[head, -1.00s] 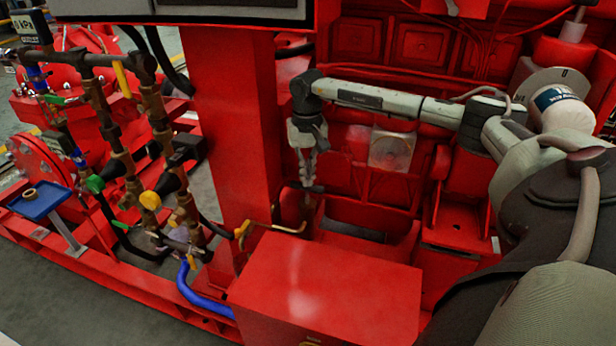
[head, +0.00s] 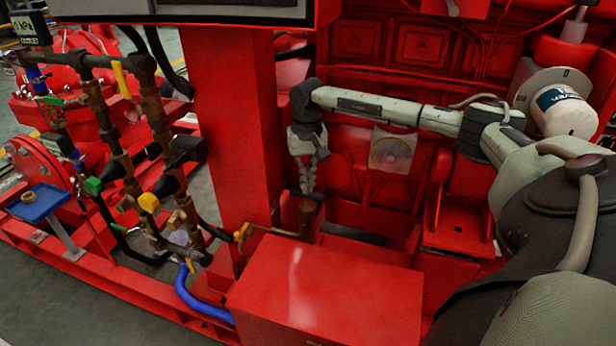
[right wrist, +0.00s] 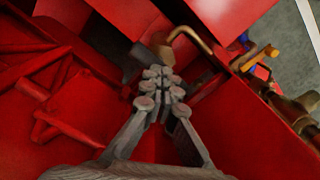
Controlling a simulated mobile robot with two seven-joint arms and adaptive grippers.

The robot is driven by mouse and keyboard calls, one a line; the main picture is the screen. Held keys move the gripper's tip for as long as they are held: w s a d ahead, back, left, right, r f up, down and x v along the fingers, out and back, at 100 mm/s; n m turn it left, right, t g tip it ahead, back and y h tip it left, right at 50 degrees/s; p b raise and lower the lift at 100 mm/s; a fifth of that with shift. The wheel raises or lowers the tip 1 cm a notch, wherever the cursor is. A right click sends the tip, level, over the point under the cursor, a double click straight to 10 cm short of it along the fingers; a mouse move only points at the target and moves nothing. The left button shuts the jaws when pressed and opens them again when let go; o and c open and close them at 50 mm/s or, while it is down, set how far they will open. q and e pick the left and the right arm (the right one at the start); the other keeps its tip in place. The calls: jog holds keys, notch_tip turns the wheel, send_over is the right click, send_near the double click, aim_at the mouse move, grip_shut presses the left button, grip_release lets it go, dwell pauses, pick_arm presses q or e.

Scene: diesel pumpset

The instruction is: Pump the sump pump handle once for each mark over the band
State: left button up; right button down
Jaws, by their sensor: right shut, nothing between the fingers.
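My right gripper (head: 308,189) is shut and empty, pointing down at the barrel's top. The handle is not clearly visible. No band with marks can be made out. My left gripper is out of view.
A red box (head: 325,290) stands in front of the pump. A red post (head: 228,130) rises to its left. Brass pipes with coloured valves (head: 148,201) and a blue tray (head: 38,204) are farther left. Red engine panels (head: 425,50) lie behind my arm.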

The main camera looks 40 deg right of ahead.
jog(key=shift+r+p, duration=1.95)
jog(key=shift+r, duration=1.15)
jog(key=shift+r, duration=0.1)
notch_tip(320, 180, up, 6)
jog(key=p, duration=0.4)
jog(key=shift+a+f, duration=0.1)
jog(key=shift+f, duration=0.1)
